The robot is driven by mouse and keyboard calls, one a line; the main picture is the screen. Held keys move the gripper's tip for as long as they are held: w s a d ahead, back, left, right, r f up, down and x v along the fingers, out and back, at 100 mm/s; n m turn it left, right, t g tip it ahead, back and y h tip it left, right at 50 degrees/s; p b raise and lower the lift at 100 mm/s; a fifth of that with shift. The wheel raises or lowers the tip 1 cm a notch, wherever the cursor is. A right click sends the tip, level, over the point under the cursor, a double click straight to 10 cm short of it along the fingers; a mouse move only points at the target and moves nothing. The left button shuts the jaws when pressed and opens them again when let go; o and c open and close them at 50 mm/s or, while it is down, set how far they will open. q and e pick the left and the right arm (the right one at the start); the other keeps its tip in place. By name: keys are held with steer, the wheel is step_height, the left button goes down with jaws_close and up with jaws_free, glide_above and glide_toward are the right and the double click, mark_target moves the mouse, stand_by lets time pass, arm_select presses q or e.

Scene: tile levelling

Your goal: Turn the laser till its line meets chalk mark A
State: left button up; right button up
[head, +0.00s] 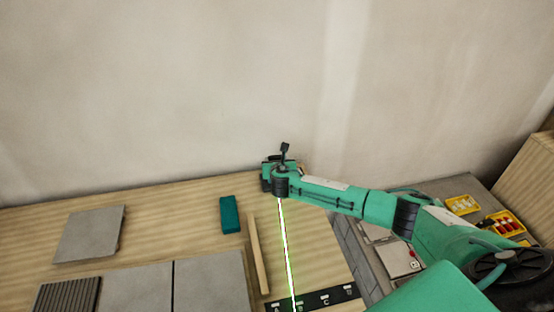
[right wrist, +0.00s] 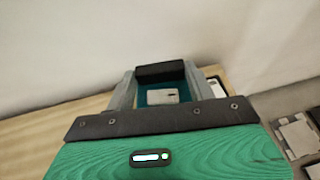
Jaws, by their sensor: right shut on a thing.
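The laser (head: 266,176) stands at the back of the wooden table near the wall, mostly hidden by my right gripper (head: 281,171). In the right wrist view the gripper is shut on the laser's teal body (right wrist: 161,97), a finger on each side. The bright green-white laser line (head: 286,245) runs from it toward the front of the table. It crosses the dark marked strip (head: 312,301) between chalk mark A (head: 276,306) and mark B (head: 299,303), close to B. Mark A is left of the line. My left gripper is out of view.
A teal block (head: 230,214) and a thin wooden batten (head: 259,256) lie left of the line. Grey tiles (head: 208,284) and a loose tile (head: 90,233) lie further left. Yellow trays (head: 463,205) stand on a surface at the right. The wall closes off the back.

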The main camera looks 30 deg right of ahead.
steer(key=shift+m+h, duration=0.5)
steer(key=shift+m, duration=0.2)
steer(key=shift+g, duration=0.3)
steer(key=o, duration=1)
steer(key=shift+s+a, duration=0.1)
steer(key=b+v, duration=0.1)
steer(key=v, duration=1.2)
steer(key=shift+s+a, duration=0.2)
steer(key=shift+s, duration=0.05)
